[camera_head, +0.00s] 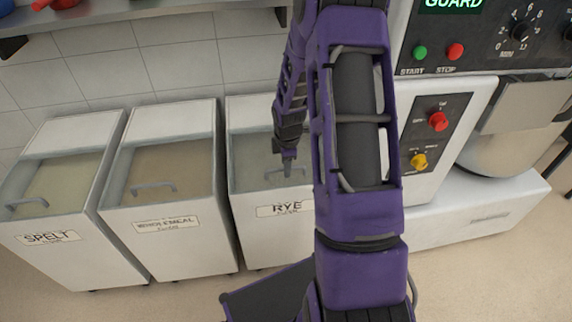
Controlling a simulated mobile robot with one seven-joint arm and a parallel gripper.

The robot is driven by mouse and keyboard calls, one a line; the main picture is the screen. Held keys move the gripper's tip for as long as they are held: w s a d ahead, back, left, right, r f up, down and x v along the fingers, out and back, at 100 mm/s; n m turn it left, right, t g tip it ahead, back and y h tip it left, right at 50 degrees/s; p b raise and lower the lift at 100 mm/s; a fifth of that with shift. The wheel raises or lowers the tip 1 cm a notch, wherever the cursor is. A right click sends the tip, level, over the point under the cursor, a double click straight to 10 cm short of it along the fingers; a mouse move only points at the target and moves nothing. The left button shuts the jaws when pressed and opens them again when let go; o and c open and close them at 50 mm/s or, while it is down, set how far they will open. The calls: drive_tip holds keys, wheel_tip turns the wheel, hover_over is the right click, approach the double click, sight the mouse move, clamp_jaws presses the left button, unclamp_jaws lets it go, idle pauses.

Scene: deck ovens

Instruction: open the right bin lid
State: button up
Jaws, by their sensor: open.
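The right bin (273,233) is white with a label reading RYE. Its clear sloped lid (250,172) lies shut and has a grey bar handle (275,174) near its front edge. My gripper (288,170) points down at this handle, by its right part. The gripper is open, but its fingers are small here and I cannot tell whether they touch or straddle the handle. My purple arm hides the right side of the bin and lid.
Two similar bins stand to the left, WHOLEMEAL (177,244) and SPELT (70,258), with their lids shut. A white mixer (465,208) with control panels stands right of my arm. A shelf (120,14) runs above. The floor in front is clear.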

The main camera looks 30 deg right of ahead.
clamp_jaws()
idle(1.4)
